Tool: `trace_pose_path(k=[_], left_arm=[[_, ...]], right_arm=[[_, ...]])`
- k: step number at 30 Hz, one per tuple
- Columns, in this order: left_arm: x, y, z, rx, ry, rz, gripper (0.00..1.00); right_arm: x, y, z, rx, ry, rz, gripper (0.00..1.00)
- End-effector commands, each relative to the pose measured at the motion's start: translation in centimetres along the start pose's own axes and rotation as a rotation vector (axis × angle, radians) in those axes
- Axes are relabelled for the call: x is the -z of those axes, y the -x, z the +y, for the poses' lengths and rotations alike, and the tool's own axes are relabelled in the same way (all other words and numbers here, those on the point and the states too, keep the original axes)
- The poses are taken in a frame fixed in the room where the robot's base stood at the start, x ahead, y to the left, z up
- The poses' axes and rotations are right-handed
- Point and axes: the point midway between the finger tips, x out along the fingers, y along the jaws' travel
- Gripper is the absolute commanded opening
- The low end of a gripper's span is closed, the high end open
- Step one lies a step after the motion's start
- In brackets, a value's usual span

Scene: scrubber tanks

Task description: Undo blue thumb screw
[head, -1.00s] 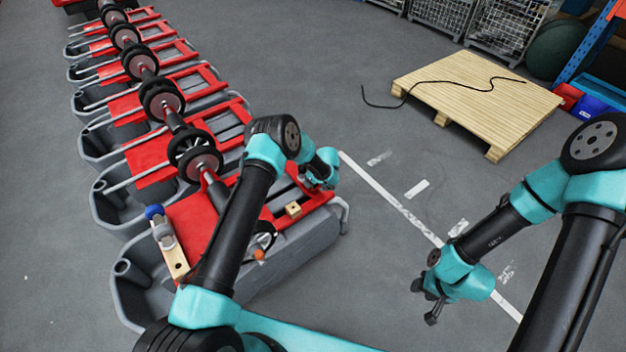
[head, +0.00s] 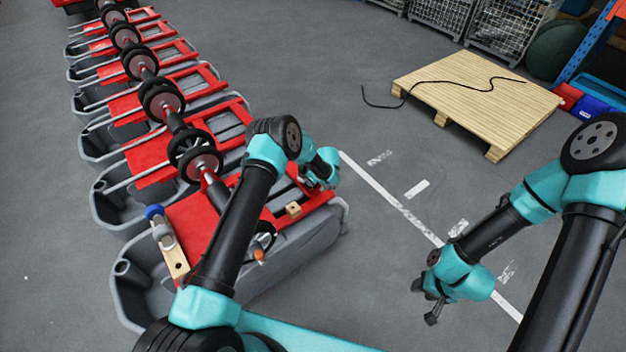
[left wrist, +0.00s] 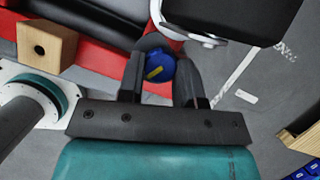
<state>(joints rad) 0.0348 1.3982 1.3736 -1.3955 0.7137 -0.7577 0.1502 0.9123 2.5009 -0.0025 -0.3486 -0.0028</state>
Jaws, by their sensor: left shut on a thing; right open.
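A blue thumb screw (left wrist: 160,66) with a yellow mark shows between the fingers of my left gripper (left wrist: 160,75) in the left wrist view. The left gripper is shut on it. In the head view the left arm hides this screw and the left fingertips. Another blue knob (head: 154,211) tops a grey fitting at the left end of the nearest red plate (head: 195,212), out of both grippers. My right gripper (head: 433,301) is open and empty above the grey floor at the right, well apart from the tanks.
A row of grey tanks (head: 120,315) with red plates and a long shaft of black wheels (head: 203,165) runs to the back left. A small wooden block (head: 293,209) sits on the nearest red plate. A wooden pallet (head: 475,92) with a black cable lies at the back right.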

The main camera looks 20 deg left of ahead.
Motion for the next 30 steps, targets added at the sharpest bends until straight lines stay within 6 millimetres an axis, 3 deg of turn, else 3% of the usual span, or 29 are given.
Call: trace_pose_path(k=[21,30], left_arm=[[0.03,-0.07,-0.36,-0.167,0.402,0.001,0.09],[0.02,-0.11,-0.37,-0.199,0.479,0.001,0.09]], right_arm=[[0.0,0.0,0.0,0.0,0.0,0.0,0.43],[0.0,0.0,0.0,0.0,0.0,0.0,0.43]])
